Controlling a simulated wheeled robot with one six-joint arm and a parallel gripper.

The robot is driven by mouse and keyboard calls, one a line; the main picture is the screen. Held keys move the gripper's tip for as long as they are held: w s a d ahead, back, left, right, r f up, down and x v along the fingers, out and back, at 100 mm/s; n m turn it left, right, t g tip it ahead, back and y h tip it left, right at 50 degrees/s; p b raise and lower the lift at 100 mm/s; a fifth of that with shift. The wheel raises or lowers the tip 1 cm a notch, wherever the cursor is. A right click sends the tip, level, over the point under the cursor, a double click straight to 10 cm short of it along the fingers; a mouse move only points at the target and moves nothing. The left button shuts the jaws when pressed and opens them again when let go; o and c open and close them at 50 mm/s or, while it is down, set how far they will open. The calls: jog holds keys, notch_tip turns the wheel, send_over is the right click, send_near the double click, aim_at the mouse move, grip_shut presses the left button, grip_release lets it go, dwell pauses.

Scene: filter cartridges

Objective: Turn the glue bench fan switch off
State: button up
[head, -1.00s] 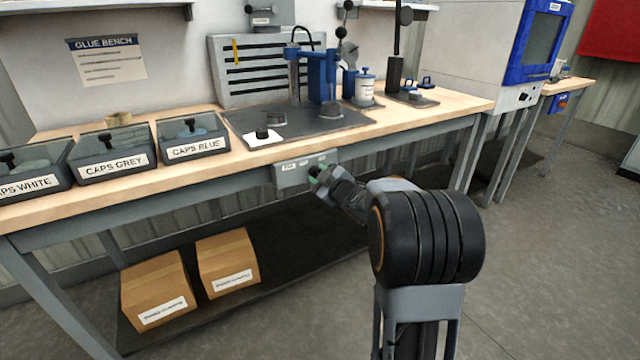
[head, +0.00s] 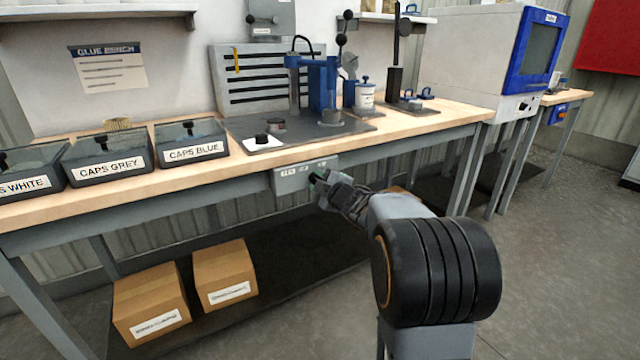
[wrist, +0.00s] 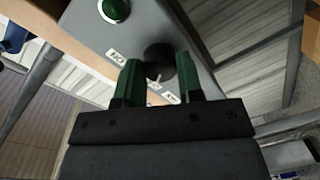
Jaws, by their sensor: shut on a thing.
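The grey switch panel (head: 290,178) hangs under the front edge of the glue bench. In the wrist view it fills the upper middle (wrist: 130,38), with a black rotary knob (wrist: 159,60) and a round green button (wrist: 115,10). A white pointer mark and small white labels show by the knob. My gripper (head: 320,177) is at the right part of the panel. In the wrist view its green fingers (wrist: 159,72) stand on either side of the knob and are shut on it. The knob's setting cannot be read. In the head view my gripper hides the knob.
The glue bench top (head: 235,170) carries cap bins (head: 190,152) and a blue press (head: 320,85) above the panel. Open floor (head: 560,260) lies to the right.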

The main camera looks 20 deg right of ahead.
jog(key=o, duration=0.9)
jog(key=shift+s+d+r+p, duration=0.25)
jog(key=shift+s+p, duration=0.4)
jog(key=shift+s, duration=1.65)
jog(key=shift+s+d+r+p, duration=0.1)
jog(key=shift+s+d+p, duration=0.4)
jog(key=shift+s, duration=1.75)
jog(key=shift+s+d+r+p, duration=0.15)
jog(key=shift+s+p, duration=0.6)
jog(key=shift+s, duration=1.55)
